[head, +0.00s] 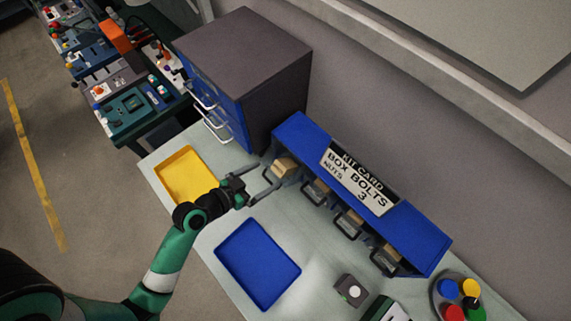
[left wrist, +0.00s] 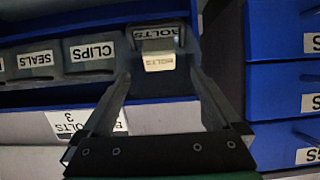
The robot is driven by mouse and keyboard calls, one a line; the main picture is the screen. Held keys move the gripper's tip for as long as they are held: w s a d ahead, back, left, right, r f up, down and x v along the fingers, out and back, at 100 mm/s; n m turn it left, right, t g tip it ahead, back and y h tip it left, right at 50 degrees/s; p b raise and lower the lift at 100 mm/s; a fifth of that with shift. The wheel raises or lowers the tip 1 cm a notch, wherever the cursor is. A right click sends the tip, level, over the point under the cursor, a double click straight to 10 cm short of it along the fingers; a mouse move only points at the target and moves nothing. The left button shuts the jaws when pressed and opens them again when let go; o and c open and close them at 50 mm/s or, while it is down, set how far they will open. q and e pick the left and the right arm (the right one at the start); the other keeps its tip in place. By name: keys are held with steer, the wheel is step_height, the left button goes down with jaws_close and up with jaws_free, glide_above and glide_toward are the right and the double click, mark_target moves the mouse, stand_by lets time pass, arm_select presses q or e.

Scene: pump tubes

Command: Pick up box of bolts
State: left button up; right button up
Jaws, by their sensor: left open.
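The box of bolts (head: 285,167) is a small tan box at the leftmost bin of the blue rack (head: 415,238) in the head view. In the left wrist view, the box (left wrist: 159,62) shows a BOLTS label and sits at the front of the bin labelled BOLTS (left wrist: 150,32). My left gripper (head: 262,178) is open in front of this bin. In the left wrist view its fingers (left wrist: 160,76) lie left and right of the box, with no clear contact. My right gripper is not in view.
A kit card (head: 359,178) on the rack reads BOX BOLTS, NUTS 3. More bins, including CLIPS (left wrist: 92,51) and SEALS (left wrist: 36,59), sit alongside. A yellow tray (head: 186,174) and a blue tray (head: 258,262) lie on the table. A drawer cabinet (head: 243,60) stands behind left.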

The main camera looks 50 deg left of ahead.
mark_target(279, 167)
arm_select(q)
steer(key=x, duration=1)
steer(key=shift+r, duration=0.25)
steer(key=shift+c, duration=0.3)
steer(key=c, duration=1.4)
